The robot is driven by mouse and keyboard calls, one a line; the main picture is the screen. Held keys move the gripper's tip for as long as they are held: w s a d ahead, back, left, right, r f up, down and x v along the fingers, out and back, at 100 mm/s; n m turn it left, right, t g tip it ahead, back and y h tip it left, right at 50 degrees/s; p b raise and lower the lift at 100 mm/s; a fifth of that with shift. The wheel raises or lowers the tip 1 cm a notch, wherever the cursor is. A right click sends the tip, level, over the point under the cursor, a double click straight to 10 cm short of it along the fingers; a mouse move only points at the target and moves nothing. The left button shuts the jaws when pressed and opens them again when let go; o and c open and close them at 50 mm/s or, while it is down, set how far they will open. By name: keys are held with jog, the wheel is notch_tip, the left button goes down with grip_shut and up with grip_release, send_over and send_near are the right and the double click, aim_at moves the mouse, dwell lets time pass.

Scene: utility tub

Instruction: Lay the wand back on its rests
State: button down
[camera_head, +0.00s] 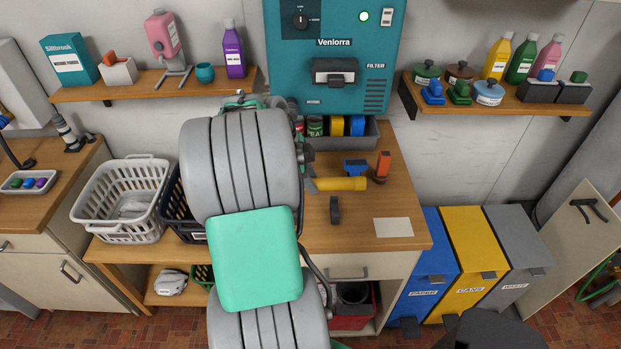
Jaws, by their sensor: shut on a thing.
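A yellow wand (342,184) with a wider right end lies level across the picture, over the wooden worktop. My gripper (311,179) is shut on its left end, and my own grey and green arm hides much of the gripper and anything behind it. A small dark upright piece (335,209) stands on the worktop just in front of the wand; I cannot tell for sure whether it is one of the rests. No other rest can be made out clearly. I cannot tell whether the wand touches anything below it.
A blue object (355,168) and an orange-topped brush (382,167) stand close behind the wand. A grey bin (368,139) of containers is at the back, under the teal machine (335,45). A pale card (393,227) lies at right front. White basket (122,205) stands left.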

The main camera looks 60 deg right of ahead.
jog(key=shift+f+b, duration=2.15)
jog(key=shift+f, duration=2)
jog(key=c, duration=1)
grip_release()
jog(key=shift+r, duration=0.1)
